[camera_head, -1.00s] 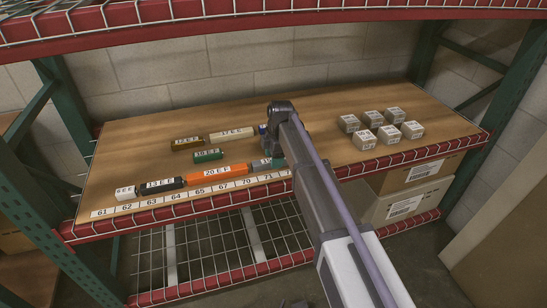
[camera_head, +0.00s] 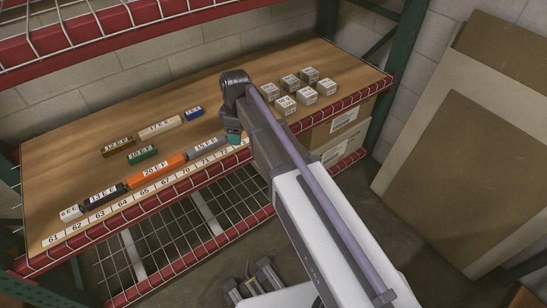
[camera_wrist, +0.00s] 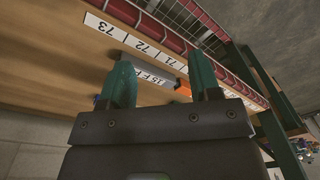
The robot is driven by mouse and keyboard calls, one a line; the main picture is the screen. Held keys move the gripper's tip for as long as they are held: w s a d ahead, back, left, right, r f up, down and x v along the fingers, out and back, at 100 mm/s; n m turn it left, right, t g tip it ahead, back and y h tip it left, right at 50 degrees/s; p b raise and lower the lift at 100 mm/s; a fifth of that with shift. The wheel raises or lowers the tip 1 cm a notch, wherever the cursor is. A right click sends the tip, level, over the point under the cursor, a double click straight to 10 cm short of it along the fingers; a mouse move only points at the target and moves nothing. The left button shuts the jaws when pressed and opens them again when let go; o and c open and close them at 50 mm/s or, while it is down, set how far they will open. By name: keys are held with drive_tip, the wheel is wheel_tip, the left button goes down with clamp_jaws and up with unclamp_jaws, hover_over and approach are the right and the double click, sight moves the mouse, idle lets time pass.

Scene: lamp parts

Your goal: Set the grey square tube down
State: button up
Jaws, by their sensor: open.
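The grey square tube (camera_head: 206,147), marked 15 E F, lies flat on the wooden shelf top at the right end of a row, behind the number strip. In the head view my gripper (camera_head: 234,138) is at the tube's right end, with teal fingers pointing down. In the wrist view the fingers (camera_wrist: 162,65) are spread apart with nothing clamped between them. The grey tube (camera_wrist: 150,70) shows beyond and between them there, partly hidden by one finger. The exact gap between fingers and tube cannot be told.
The orange tube (camera_head: 157,167) and black tube (camera_head: 104,196) continue the row leftward. Brown (camera_head: 118,146), cream (camera_head: 160,128), blue (camera_head: 194,113) and green (camera_head: 142,155) tubes lie behind. Several small grey boxes (camera_head: 289,82) stand at the back right. The number strip (camera_head: 140,196) runs along the front edge.

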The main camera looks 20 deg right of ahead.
drive_tip(key=s+d+m, duration=0.5)
drive_tip(key=s+m, duration=0.1)
drive_tip(key=s, duration=0.2)
drive_tip(key=s+d+m, duration=0.5)
drive_tip(key=s+m, duration=0.2)
drive_tip(key=s, duration=0.2)
drive_tip(key=shift+s+m+h, duration=0.3)
drive_tip(key=shift+h, duration=0.1)
drive_tip(key=shift+d+r, duration=0.1)
wheel_tip(320, 180, up, 7)
drive_tip(key=p, duration=0.7)
